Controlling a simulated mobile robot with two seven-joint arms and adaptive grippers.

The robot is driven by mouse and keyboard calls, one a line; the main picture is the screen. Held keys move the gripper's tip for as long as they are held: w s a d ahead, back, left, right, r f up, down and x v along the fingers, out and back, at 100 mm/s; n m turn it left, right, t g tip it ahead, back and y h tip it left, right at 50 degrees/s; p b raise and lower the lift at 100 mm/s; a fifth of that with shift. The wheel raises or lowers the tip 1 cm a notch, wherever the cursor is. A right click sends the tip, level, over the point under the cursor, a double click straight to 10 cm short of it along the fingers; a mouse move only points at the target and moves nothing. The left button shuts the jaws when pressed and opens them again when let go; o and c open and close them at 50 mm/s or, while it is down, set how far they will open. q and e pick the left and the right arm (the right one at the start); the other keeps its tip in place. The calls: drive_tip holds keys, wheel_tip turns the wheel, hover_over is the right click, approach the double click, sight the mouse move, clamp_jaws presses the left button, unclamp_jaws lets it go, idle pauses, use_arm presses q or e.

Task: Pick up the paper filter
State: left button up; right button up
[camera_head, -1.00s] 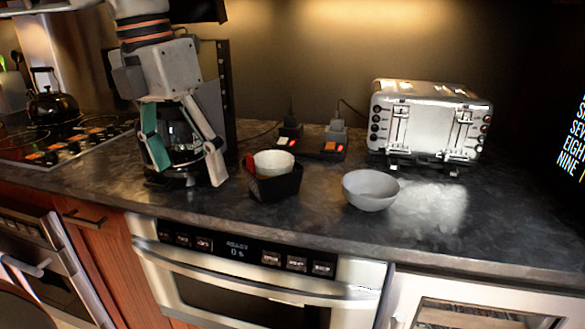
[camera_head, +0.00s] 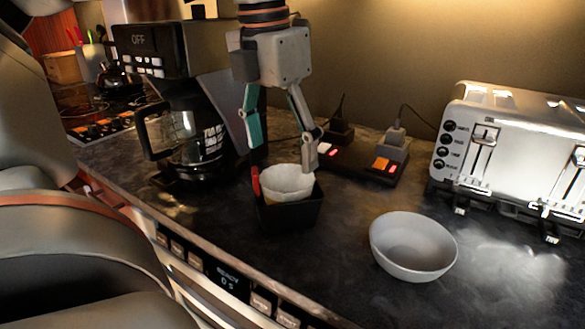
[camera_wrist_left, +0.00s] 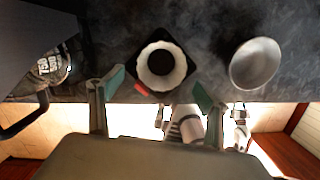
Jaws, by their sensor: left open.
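The paper filter (camera_head: 289,182) is a white, fluted cup, upright in a black square holder (camera_head: 290,217) with a red tab on its left. In the left wrist view, the filter (camera_wrist_left: 178,70) shows from above as a white ring with a dark middle. My left gripper (camera_head: 281,155) points down over the counter, just above and behind the filter in the head view. Its green-padded fingers are spread with nothing between them. In the left wrist view, the open gripper (camera_wrist_left: 157,82) has the filter ahead of its fingertips. My right gripper cannot be made out.
A coffee maker with a glass pot (camera_head: 195,140) stands close left of the gripper. A grey bowl (camera_head: 413,247) is at the right front. A power strip (camera_head: 362,160) with plugs lies behind, and a toaster (camera_head: 512,150) stands at the right. Dark counter is clear around the bowl.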

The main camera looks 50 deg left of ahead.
sight(286, 171)
use_arm(q)
drive_tip(key=f, duration=0.2)
drive_tip(key=w+f+b, duration=0.1)
drive_tip(key=f, duration=0.1)
drive_tip(key=shift+d+f, duration=0.1)
drive_tip(key=shift+f, duration=0.45)
drive_tip(key=c, duration=0.9)
drive_tip(key=shift+c, duration=0.2)
use_arm(e)
drive_tip(key=shift+w+a+r, duration=0.25)
drive_tip(key=shift+w+a, duration=0.1)
drive_tip(key=shift+w, duration=0.1)
drive_tip(key=shift+s, duration=0.15)
